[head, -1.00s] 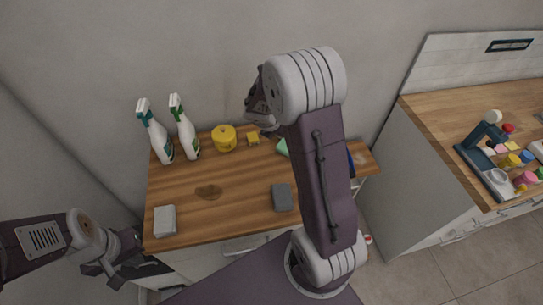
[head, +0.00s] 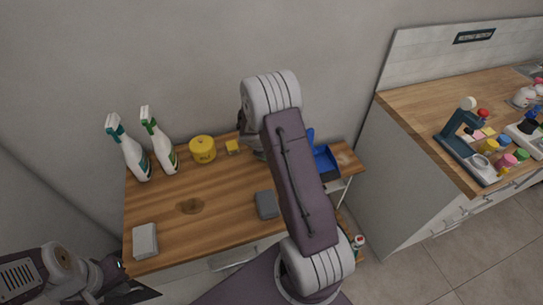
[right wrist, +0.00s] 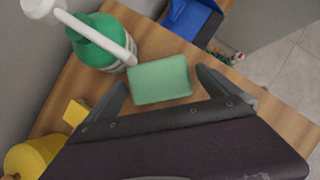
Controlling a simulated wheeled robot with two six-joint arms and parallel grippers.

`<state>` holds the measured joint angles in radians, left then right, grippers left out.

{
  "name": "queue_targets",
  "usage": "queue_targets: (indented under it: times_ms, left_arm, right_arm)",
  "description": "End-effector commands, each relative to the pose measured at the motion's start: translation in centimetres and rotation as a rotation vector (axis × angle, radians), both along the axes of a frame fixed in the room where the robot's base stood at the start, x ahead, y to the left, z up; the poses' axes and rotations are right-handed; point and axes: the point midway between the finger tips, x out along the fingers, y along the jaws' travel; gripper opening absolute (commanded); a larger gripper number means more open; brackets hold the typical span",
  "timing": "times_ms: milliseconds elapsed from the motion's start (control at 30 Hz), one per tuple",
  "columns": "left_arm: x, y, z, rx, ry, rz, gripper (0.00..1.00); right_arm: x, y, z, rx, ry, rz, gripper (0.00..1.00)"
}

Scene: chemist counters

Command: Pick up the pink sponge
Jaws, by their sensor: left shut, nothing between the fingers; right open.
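I cannot make out a pink sponge for certain in either view. A green sponge (right wrist: 160,80) lies on the wooden counter (right wrist: 62,98) in the right wrist view, between the spread fingers of my right gripper (right wrist: 160,79), which is open and not closed on it. In the head view my right arm hides most of that gripper and the sponge. My left gripper (head: 133,281) is shut and empty at the lower left, near the counter's front left corner. A grey sponge-like block (head: 267,204) and a pale grey one (head: 145,240) lie on the counter.
Two spray bottles (head: 132,155), a yellow tub (head: 203,149) and a small yellow block (head: 232,147) stand along the wall. A blue dustpan (head: 325,160) is at right. Another counter (head: 420,110) holds a microscope (head: 462,118) and small coloured items.

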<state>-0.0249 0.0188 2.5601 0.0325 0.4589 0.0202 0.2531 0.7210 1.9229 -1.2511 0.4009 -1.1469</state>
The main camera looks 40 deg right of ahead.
Motion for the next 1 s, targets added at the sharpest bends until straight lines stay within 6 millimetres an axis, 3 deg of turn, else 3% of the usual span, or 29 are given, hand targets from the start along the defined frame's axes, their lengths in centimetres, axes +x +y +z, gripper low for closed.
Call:
queue_targets:
  times_ms: [267,500,800,1000]
  left_arm:
    - [0.0,0.0,-0.1,0.0,0.0,0.0,0.0]
    - [0.0,0.0,-0.1,0.0,0.0,0.0,0.0]
    - [0.0,0.0,-0.2,0.0,0.0,0.0,0.0]
    - [0.0,0.0,1.5,0.0,0.0,0.0,0.0]
  right_arm:
    - [0.2,-0.3,-0.6,0.0,0.0,0.0,1.0]
    - [0.2,-0.3,-0.6,0.0,0.0,0.0,0.42]
    - [0.0,-0.2,-0.1,0.0,-0.002,0.001,0.41]
    - [-0.2,-0.2,3.4,-0.001,-0.004,-0.001,0.41]
